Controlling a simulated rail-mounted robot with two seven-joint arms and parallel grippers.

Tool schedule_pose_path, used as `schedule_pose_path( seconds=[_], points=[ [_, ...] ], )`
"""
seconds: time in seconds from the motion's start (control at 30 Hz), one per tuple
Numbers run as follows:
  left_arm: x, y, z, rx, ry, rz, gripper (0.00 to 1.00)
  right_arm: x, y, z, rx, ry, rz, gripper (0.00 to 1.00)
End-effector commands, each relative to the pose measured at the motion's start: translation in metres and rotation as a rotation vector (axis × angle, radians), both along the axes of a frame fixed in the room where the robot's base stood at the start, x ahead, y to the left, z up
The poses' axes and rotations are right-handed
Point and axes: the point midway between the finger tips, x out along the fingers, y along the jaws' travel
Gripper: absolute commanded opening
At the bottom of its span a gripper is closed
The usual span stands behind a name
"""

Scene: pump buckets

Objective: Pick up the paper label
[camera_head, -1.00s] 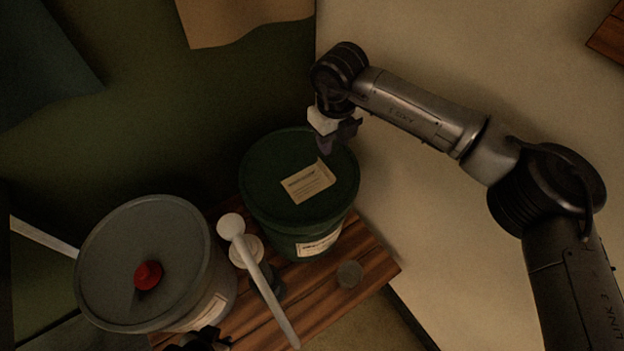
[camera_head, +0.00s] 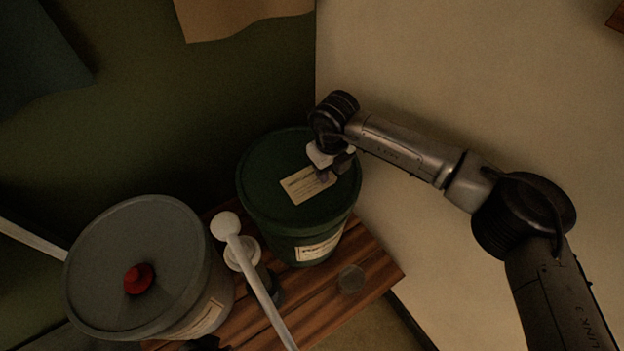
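The paper label (camera_head: 303,187) is a small cream rectangle with dark print, lying on the lid of the green bucket (camera_head: 265,185). My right gripper (camera_head: 325,176) is over the lid, with its dark fingertips at the label's upper right corner. The fingers are small and dark, so I cannot tell whether they are open or whether they touch the label. My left gripper (camera_head: 203,344) shows only as a dark bit at the bottom edge.
A grey bucket (camera_head: 95,255) with a red knob (camera_head: 138,278) on its lid stands at the left. A pump with a long white spout (camera_head: 262,290) stands between the buckets. A small round disc (camera_head: 351,279) lies on the wooden table (camera_head: 378,272). Walls stand close behind.

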Motion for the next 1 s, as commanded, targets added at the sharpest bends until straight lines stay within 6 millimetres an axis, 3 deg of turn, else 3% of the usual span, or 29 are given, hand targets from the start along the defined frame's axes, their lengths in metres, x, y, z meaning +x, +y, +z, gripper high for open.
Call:
schedule_pose_path(
  seconds=[0.17,0.53,1.0],
  points=[
    [-0.0001,0.0003,0.0005,0.001,0.0,-0.001,0.35,0.0002,0.0001,0.0008,0.001,-0.001,0.0,0.36],
    [-0.0002,0.0037,0.0002,0.012,0.0,-0.009,0.35,0.0001,0.0,0.001,0.0,0.0,0.0,0.01],
    [-0.0002,0.003,0.0022,0.011,0.0,-0.007,0.35,0.0004,0.0,0.0061,0.001,-0.002,0.0,0.0]
  ],
)
